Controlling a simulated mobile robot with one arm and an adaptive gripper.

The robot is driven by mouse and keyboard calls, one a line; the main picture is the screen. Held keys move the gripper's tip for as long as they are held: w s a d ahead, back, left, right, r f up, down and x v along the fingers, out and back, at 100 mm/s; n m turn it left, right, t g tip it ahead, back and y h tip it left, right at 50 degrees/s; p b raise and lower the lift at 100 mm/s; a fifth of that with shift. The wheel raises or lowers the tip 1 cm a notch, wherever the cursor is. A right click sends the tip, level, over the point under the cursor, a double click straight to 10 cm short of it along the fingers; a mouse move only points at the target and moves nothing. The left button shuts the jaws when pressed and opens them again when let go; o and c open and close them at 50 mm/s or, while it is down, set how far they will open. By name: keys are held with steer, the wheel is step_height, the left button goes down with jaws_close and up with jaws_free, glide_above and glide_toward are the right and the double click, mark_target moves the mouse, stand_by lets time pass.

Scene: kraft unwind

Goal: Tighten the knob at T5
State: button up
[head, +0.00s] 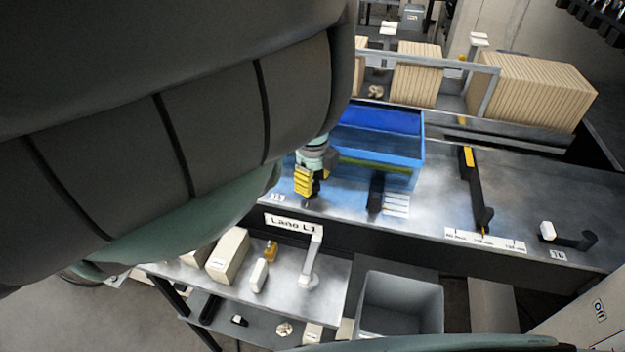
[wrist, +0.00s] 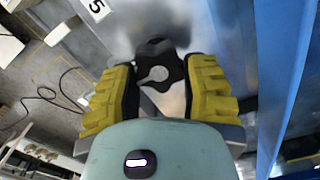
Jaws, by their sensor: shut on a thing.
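The knob (wrist: 158,66) is black with several rounded lobes and a light round centre. It sits on the grey metal table surface in the wrist view. My gripper (wrist: 161,77) has yellow ribbed fingers, one on each side of the knob, shut on its lobes. In the head view my gripper (head: 307,190) points down at the table near the front edge, left of the blue bin. The knob is mostly hidden there. A white label (wrist: 96,8) ending in 5 lies near the knob, and a small label (head: 277,198) shows left of my gripper.
A blue bin (head: 421,150) stands close to the right of my gripper. A black lever-like part (head: 376,192) and a black-and-yellow bar (head: 475,190) are further right. Below the front edge are a "Lano L1" shelf (head: 330,285) with boxes and a grey bin (head: 402,310).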

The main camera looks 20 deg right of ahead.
steer(key=shift+s+d, duration=0.1)
steer(key=shift+s, duration=0.05)
steer(key=o, duration=1.3)
steer(key=shift+c, duration=0.2)
